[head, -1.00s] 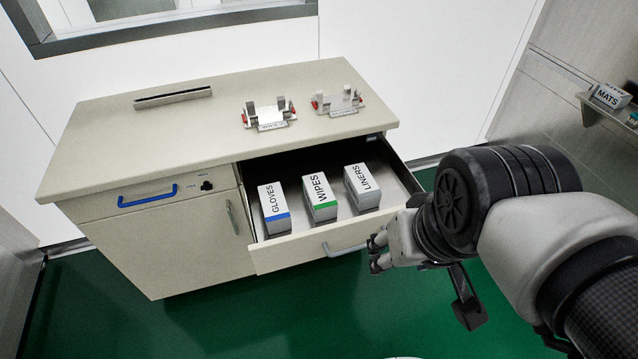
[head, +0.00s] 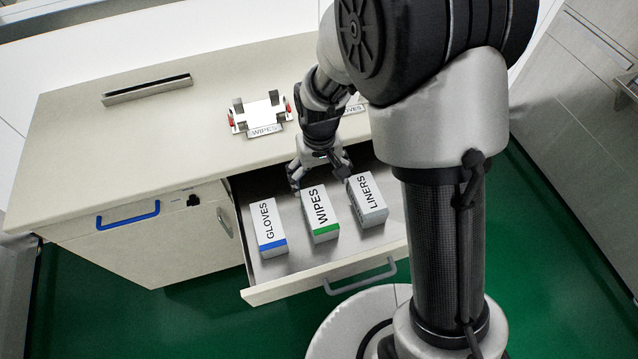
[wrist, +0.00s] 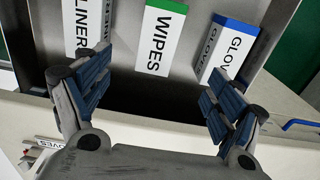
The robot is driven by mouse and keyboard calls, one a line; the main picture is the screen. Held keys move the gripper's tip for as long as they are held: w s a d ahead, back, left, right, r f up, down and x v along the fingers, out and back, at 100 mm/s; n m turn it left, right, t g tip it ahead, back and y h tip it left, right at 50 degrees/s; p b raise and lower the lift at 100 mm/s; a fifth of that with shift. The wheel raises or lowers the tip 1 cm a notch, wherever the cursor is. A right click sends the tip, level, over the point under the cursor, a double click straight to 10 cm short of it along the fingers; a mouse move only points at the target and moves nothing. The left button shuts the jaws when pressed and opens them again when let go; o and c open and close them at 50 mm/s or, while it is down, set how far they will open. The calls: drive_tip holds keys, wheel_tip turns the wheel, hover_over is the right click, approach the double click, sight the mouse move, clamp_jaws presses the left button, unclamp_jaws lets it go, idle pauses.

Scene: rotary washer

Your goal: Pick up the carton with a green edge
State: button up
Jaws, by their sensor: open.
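The carton with a green edge, labelled WIPES (head: 319,212), stands in the open drawer between two other cartons. It also shows at the top middle of the wrist view (wrist: 161,38), its green edge at the far end. My gripper (head: 322,178) is open and empty, over the back part of the drawer, behind the WIPES carton in the head view. In the wrist view my two fingers (wrist: 155,95) are spread wide, with the near end of the WIPES carton ahead of the gap between them. I see no contact with the carton.
The GLOVES carton (head: 267,228) with a blue edge stands to the left in the drawer (head: 300,262), the LINERS carton (head: 367,201) to the right. A WIPES holder (head: 262,115) sits on the counter (head: 180,130) behind. A second holder is mostly hidden by my arm.

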drive_tip(key=b, duration=0.3)
hover_over(319, 208)
drive_tip(key=f, duration=1.1)
drive_tip(key=shift+s+f, duration=0.1)
drive_tip(key=shift+s, duration=0.3)
drive_tip(key=shift+w+f+b, duration=0.2)
drive_tip(key=shift+f+b, duration=0.35)
drive_tip(key=shift+f, duration=0.9)
drive_tip(key=shift+w+f+b, duration=0.2)
drive_tip(key=shift+f+b, duration=0.35)
drive_tip(key=shift+f, duration=0.85)
drive_tip(key=shift+c, duration=0.2)
drive_tip(key=c, duration=1.3)
drive_tip(key=shift+r, duration=0.15)
